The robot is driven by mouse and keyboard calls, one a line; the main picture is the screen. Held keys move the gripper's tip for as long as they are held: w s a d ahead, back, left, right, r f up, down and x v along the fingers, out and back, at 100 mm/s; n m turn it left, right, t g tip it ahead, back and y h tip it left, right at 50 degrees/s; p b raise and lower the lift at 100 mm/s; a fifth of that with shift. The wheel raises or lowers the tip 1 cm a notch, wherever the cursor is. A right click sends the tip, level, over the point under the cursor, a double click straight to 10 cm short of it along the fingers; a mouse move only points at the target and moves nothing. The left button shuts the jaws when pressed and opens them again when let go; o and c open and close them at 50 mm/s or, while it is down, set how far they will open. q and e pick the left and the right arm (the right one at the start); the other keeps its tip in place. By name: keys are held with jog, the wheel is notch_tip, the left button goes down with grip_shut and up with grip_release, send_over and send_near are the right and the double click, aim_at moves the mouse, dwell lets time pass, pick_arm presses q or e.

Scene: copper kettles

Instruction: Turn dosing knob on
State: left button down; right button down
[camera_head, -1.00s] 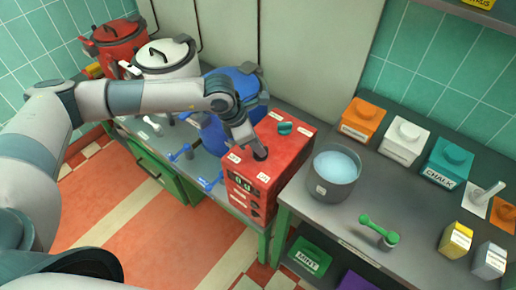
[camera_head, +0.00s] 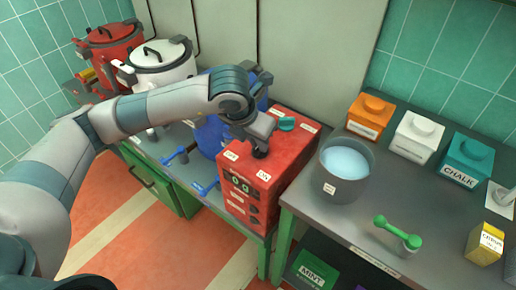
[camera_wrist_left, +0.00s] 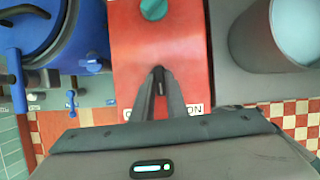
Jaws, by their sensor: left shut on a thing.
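A red dosing box (camera_head: 295,152) stands at the right end of the low counter, with a display and small dark controls on its front. A small dark knob (camera_head: 260,153) sits on its top near the front edge, between white labels. My left gripper (camera_wrist_left: 158,72) is over the box top, its fingers close together and shut on this knob, which they mostly hide. In the wrist view the label by the right finger reads "ON" (camera_wrist_left: 193,111); the other label is partly covered. A teal knob (camera_head: 287,123) is farther back on the box and also shows in the wrist view (camera_wrist_left: 153,8). My right gripper is out of view.
A grey pot of pale blue liquid (camera_head: 341,172) stands right of the box. Blue (camera_wrist_left: 48,40), white (camera_head: 162,62) and red (camera_head: 110,43) kettles line the left. A green scoop (camera_head: 398,233) and several coloured containers are on the right counter.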

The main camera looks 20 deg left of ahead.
pick_arm(q)
jog(key=shift+d+f+n+y+b, duration=0.15)
jog(key=shift+n+y+b, duration=0.25)
jog(key=shift+n+b, duration=0.6)
jog(key=shift+n+y+b, duration=0.3)
jog(key=shift+n+b, duration=0.25)
jog(key=shift+n, duration=0.05)
jog(key=shift+n+y, duration=0.3)
jog(key=shift+n, duration=0.6)
jog(key=shift+r+n+y, duration=0.3)
jog(key=shift+n, duration=0.4)
jog(key=shift+d+f+n+y+p, duration=0.1)
jog(key=shift+n+y+p, duration=0.35)
jog(key=shift+n, duration=0.65)
pick_arm(e)
jog(key=w+a+r+t, duration=0.1)
jog(key=w+a+r, duration=0.1)
jog(key=w, duration=0.4)
jog(key=shift+w+a+r+t+y, duration=0.3)
jog(key=shift+t, duration=0.1)
pick_arm(q)
jog(key=c, duration=1.8)
grip_release()
jog(key=shift+o, duration=0.2)
